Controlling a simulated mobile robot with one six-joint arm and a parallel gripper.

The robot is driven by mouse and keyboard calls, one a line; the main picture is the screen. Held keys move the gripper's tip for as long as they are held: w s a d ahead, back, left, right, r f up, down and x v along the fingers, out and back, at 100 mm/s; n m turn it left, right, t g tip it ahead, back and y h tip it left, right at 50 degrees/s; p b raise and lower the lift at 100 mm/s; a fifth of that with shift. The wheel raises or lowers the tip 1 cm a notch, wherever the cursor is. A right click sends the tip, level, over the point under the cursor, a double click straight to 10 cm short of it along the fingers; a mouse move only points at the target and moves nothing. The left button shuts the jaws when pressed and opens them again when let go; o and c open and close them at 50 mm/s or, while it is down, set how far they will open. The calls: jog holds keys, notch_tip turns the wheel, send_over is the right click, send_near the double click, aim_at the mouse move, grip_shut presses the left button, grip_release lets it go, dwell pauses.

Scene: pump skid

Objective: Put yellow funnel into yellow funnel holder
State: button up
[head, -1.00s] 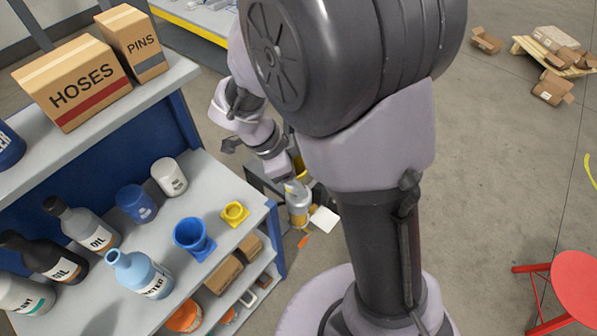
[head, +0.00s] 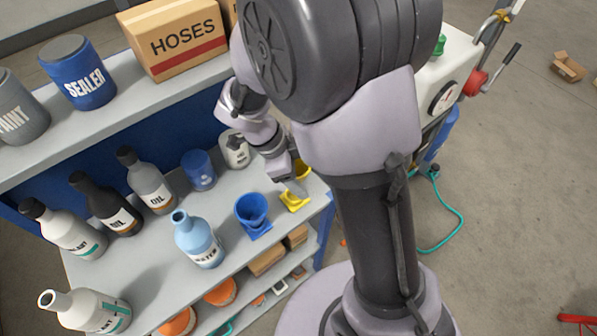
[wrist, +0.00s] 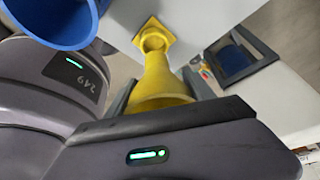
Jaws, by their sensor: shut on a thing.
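My gripper (wrist: 160,92) is shut on the yellow funnel (wrist: 162,82), with a finger on each side of it. In the wrist view the funnel's wide end is near the gripper and its narrow spout points toward the yellow funnel holder (wrist: 169,28). The spout overlaps the holder's ring in this view; I cannot tell whether it has entered. In the head view the holder (head: 292,206) sits on the shelf near its right edge. The funnel (head: 304,168) shows partly behind my gripper (head: 297,186), just above the holder.
A blue funnel (head: 252,207) stands in a blue holder (head: 256,234) left of the yellow one. A blue can (head: 198,171), a white can (head: 234,150) and several bottles stand farther left and behind. A white machine with a gauge (head: 443,97) stands beyond the shelf's right end.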

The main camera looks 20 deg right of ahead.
jog(key=shift+f+b, duration=0.4)
jog(key=shift+f, duration=0.55)
jog(key=shift+b, duration=0.7)
jog(key=shift+f+b, duration=1.7)
jog(key=shift+b, duration=0.05)
dwell(0.4)
jog(key=o, duration=1.6)
jog(key=shift+o, duration=0.2)
jog(key=p+v, duration=0.3)
jog(key=v, duration=0.4)
jog(key=shift+w+a+r+p, duration=0.1)
jog(key=shift+a+r+p, duration=0.05)
jog(key=shift+r+p, duration=0.2)
jog(key=shift+f, duration=0.1)
